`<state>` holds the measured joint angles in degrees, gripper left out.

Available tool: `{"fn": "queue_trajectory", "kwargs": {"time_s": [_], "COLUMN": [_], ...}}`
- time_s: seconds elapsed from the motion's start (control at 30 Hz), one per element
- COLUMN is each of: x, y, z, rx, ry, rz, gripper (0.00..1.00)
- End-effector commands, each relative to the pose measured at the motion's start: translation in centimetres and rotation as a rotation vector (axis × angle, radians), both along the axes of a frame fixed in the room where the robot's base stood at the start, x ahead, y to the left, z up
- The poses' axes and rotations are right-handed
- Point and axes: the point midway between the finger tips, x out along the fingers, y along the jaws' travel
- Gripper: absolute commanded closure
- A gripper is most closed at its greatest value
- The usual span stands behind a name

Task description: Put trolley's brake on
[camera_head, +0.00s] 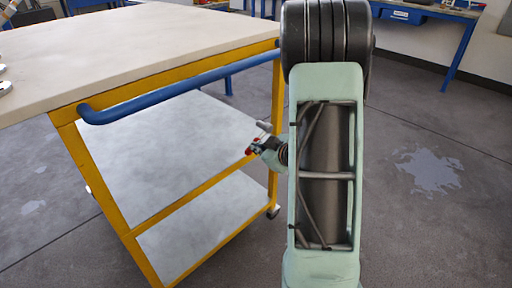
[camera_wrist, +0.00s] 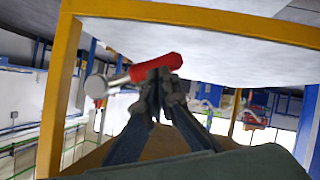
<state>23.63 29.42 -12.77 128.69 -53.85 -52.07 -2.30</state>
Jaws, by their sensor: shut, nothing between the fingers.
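The trolley has a yellow frame (camera_head: 94,180), a pale top (camera_head: 150,45), lower shelves and a blue push handle (camera_head: 180,90). Its frame also shows in the wrist view (camera_wrist: 58,95), close in front of my gripper. A red lever with a pale metal end (camera_wrist: 155,68) lies across my fingertips in that view; small red parts of it (camera_head: 254,149) show by the trolley's right side in the head view. My gripper (camera_wrist: 158,80) is shut with nothing between its fingers, its tips at or touching the red lever. My arm hides part of the gripper in the head view.
A caster (camera_head: 273,211) shows at the trolley's lower right corner. Blue-legged benches (camera_head: 462,45) stand at the back. The grey floor (camera_head: 420,240) to the right is clear, apart from a pale flat patch (camera_head: 430,170).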

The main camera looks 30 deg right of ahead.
Motion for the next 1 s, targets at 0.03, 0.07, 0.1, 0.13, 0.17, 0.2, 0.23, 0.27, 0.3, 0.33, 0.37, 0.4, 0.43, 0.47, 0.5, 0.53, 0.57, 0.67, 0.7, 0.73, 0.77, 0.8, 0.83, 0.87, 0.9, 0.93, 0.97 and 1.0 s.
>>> {"fn": "queue_trajectory", "kwargs": {"time_s": [0.03,0.07,0.1,0.13,0.17,0.2,0.23,0.27,0.3,0.33,0.37,0.4,0.43,0.47,0.5,0.53,0.57,0.67,0.7,0.73,0.77,0.8,0.83,0.87,0.9,0.93,0.97,1.0], "x": [0.0,0.0,0.0,0.0,0.0,0.1,0.1,0.1,0.1,0.1,0.2,0.2,0.2,0.3,0.3,0.3,0.4,0.4,0.5,0.5,0.5,0.6,0.6,0.6,0.6,0.6,0.6,0.6], "y": [0.0,0.0,-0.1,-0.1,-0.1,-0.2,-0.2,-0.3,-0.4,-0.4,-0.5,-0.6,-0.6,-0.7,-0.8,-0.9,-1.0,-1.2,-1.2,-1.2,-1.3,-1.3,-1.3,-1.3,-1.4,-1.4,-1.4,-1.4], "z": [-0.5,-0.6,-0.8,-1.0,-1.2,-1.4,-1.6,-1.8,-2.1,-2.3,-2.4,-2.6,-2.8,-2.9,-3.1,-3.3,-3.4,-3.7,-3.7,-3.8,-3.8,-3.9,-3.9,-4.0,-4.0,-4.0,-4.0,-4.0], "rx": [0.001,0.001,0.001,0.001,0.001,0.002,0.002,0.002,0.002,0.003,0.003,0.003,0.003,0.002,0.002,0.002,0.002,0.002,0.002,0.001,0.001,0.001,0.002,0.002,0.002,0.002,0.002,0.002], "ry": [0.003,0.003,0.003,0.003,0.003,0.003,0.003,0.003,0.003,0.004,0.004,0.004,0.004,0.004,0.004,0.004,0.004,0.004,0.003,0.003,0.003,0.003,0.004,0.004,0.004,0.004,0.004,0.004], "rz": [0.0,0.0,0.0,0.0,0.0,0.001,0.001,0.001,0.001,0.001,0.001,0.001,0.001,0.003,0.003,0.003,0.003,0.003,0.003,0.004,0.004,0.004,0.004,0.004,0.004,0.004,0.004,0.004], "gripper": [1.0,1.0,1.0,1.0,1.0,1.0,1.0,1.0,1.0,1.0,1.0,1.0,1.0,1.0,1.0,1.0,1.0,1.0,1.0,1.0,1.0,1.0,1.0,1.0,1.0,1.0,1.0,1.0]}}
